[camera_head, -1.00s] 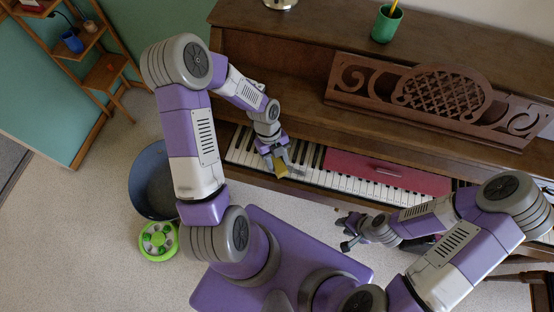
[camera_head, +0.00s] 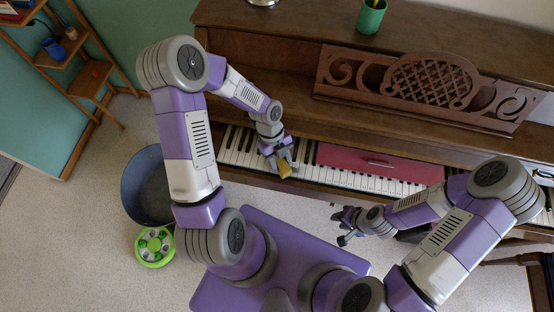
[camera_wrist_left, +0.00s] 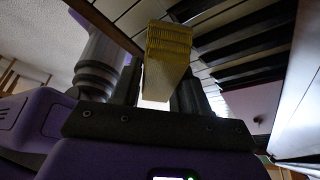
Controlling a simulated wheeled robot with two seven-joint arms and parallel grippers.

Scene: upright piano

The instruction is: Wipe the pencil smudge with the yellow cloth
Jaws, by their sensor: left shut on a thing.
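The yellow cloth (camera_head: 285,171) is a small piece over the white keys, left of the red case. It stands up between the fingers in the left wrist view (camera_wrist_left: 168,62), with a ribbed-looking top end. My left gripper (camera_head: 282,161) is shut on it, close over the piano keys (camera_head: 238,146). I cannot tell whether the cloth touches the keys. I cannot make out the pencil smudge in either view. My right gripper (camera_head: 342,228) is empty in front of the keyboard, fingers apart, near the piano's front edge.
A red case (camera_head: 370,163) with a handle lies over the keys to the right. The carved music stand (camera_head: 430,80) rises behind. A green cup (camera_head: 371,17) stands on top. A dark bin (camera_head: 147,188) and a green round object (camera_head: 154,247) are on the floor.

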